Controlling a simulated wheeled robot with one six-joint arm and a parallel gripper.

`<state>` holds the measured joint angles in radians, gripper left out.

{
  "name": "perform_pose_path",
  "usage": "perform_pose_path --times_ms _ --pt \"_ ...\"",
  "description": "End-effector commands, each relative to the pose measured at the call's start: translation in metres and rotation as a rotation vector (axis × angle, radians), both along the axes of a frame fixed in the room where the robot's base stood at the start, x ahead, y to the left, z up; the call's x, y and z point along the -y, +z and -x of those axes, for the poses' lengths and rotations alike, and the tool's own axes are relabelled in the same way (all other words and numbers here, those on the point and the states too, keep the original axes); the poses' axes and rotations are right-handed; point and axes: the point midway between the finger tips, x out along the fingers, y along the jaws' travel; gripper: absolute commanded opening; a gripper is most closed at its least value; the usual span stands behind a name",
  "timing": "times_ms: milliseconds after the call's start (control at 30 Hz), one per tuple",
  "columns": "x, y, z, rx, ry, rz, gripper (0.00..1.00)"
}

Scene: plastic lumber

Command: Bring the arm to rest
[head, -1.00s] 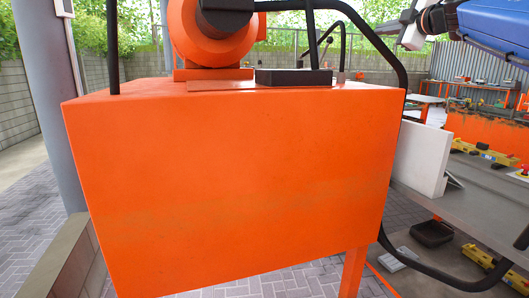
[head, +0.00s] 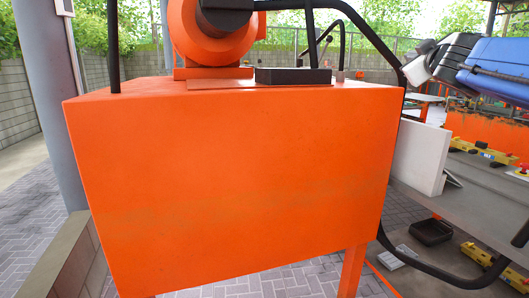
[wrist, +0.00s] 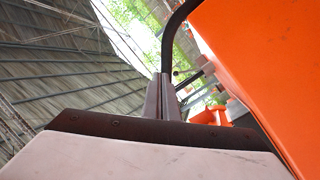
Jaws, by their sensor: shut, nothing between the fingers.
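My gripper (wrist: 162,80) shows in the wrist view as two dark fingers pressed together, with nothing between them. It points into open space beside a large orange box-shaped machine housing (wrist: 265,60). The same orange housing (head: 230,185) fills the middle of the head view. My blue arm link shows at the upper right of the head view, with black and pale parts at its left end. I cannot make out the fingertips there. The arm is raised, to the right of the housing.
A black hose (head: 392,60) loops down the right side of the housing. A white panel (head: 418,157) stands at the grey workbench (head: 470,195), which carries yellow tools (head: 484,151). A black tray (head: 432,232) lies below. A grey pillar (head: 50,100) stands left.

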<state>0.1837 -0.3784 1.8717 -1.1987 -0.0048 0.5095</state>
Motion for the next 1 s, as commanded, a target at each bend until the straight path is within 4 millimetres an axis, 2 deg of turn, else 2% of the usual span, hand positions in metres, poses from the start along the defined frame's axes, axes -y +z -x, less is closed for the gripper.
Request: perform_pose_path --times_ms 33,100,267,400,467,600,800,900,1000 --pt "0.003 -0.025 0.016 -0.034 -0.037 -0.056 0.0" --pt "0.009 -0.064 0.036 -0.094 -0.094 -0.132 0.0" --pt "0.012 -0.151 0.082 -0.25 -0.188 -0.279 0.0" --pt "0.004 -0.227 0.124 -0.402 -0.24 -0.386 0.0" --pt "-0.003 -0.258 0.143 -0.47 -0.255 -0.428 0.0" --pt "-0.021 -0.328 0.19 -0.634 -0.275 -0.517 0.0" --pt "-0.058 -0.417 0.261 -0.877 -0.269 -0.629 0.0" --pt "-0.077 -0.45 0.292 -0.981 -0.253 -0.671 0.0" --pt "-0.09 -0.473 0.315 -1.057 -0.239 -0.702 0.0"
